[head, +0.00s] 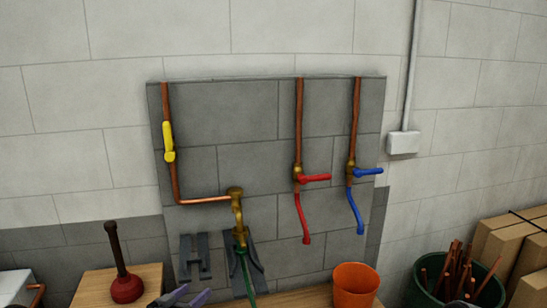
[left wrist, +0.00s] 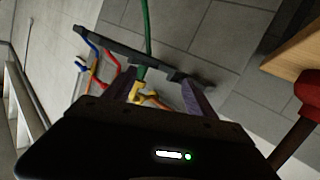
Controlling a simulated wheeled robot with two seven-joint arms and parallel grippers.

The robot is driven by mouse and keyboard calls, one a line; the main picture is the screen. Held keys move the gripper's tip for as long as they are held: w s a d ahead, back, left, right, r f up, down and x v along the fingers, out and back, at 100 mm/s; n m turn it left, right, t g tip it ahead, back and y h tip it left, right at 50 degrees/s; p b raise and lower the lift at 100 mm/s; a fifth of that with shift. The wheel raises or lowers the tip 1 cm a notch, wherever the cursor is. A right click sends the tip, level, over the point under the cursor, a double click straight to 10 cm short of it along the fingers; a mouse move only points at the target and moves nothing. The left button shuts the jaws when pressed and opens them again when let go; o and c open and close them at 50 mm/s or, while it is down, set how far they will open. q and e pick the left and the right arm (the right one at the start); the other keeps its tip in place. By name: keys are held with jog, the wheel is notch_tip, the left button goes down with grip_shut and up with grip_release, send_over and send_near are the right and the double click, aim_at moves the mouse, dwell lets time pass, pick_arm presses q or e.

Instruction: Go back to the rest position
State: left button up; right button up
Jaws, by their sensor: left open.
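A plunger (head: 115,255) stands left on a wooden surface. The grey panel (head: 250,125) carries a yellow-handled pipe, a brass tap (head: 236,195), and red and blue valves. An orange cup (head: 355,288), a green bin of copper pipes (head: 455,285) and cardboard boxes (head: 505,240) stand right.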

pick_arm(q)
jog(key=s+d+f+n+g+y, duration=0.15)
jog(key=s+d+f+g, duration=0.25)
jog(key=s+f, duration=0.6)
jog(key=s+d+f+n+g+y, duration=0.1)
jog(key=s+d+f+n+g, duration=0.2)
jog(key=s+f, duration=0.65)
jog(key=s+d+f+g, duration=0.2)
jog(key=s+d, duration=0.1)
jog(key=s, duration=0.5)
jog(key=s+d+f+g, duration=0.2)
jog(key=s, duration=0.6)
jog(key=s+d+f+g, duration=0.2)
jog(key=s+d+g, duration=0.1)
jog(key=s, duration=0.5)
jog(key=shift+d, duration=0.35)
jog(key=shift+m+h, duration=0.25)
